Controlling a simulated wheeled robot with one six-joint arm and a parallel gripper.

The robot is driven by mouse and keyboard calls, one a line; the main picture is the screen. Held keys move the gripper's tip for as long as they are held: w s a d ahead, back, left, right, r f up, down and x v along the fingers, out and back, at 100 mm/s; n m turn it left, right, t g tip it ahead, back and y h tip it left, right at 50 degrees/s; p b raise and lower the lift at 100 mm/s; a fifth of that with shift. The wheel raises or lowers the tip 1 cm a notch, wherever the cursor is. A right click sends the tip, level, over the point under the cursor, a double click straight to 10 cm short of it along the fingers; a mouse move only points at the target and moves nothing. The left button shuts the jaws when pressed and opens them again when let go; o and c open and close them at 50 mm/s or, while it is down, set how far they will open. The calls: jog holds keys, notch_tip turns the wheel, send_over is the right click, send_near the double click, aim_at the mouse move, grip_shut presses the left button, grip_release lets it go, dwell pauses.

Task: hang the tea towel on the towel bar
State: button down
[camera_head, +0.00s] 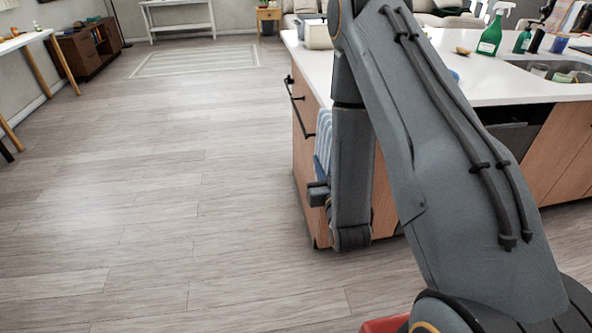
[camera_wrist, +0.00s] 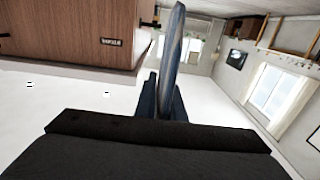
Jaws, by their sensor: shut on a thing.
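The tea towel, blue and white striped, shows in the head view (camera_head: 323,140) beside the left end of the island, partly hidden behind my arm. In the wrist view the towel (camera_wrist: 174,45) is seen nearly edge-on as a thin bluish strip between the fingers. My gripper (camera_head: 318,192) is low beside the island end, shut on the towel; its fingers also show in the wrist view (camera_wrist: 160,98). The dark towel bar (camera_head: 299,119) is on the island's end face, close to the towel. I cannot tell whether the towel lies over the bar or only beside it.
The island's white counter (camera_head: 480,75) carries a green spray bottle (camera_head: 491,36) and a sink (camera_head: 560,70) at the right. Wooden floor (camera_head: 150,200) left of the island is free. A brown cabinet (camera_head: 88,47) stands far left.

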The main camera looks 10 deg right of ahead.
jog(key=w+f+b, duration=1.2)
jog(key=f+b, duration=0.2)
jog(key=b, duration=1.5)
jog(key=shift+w, duration=0.2)
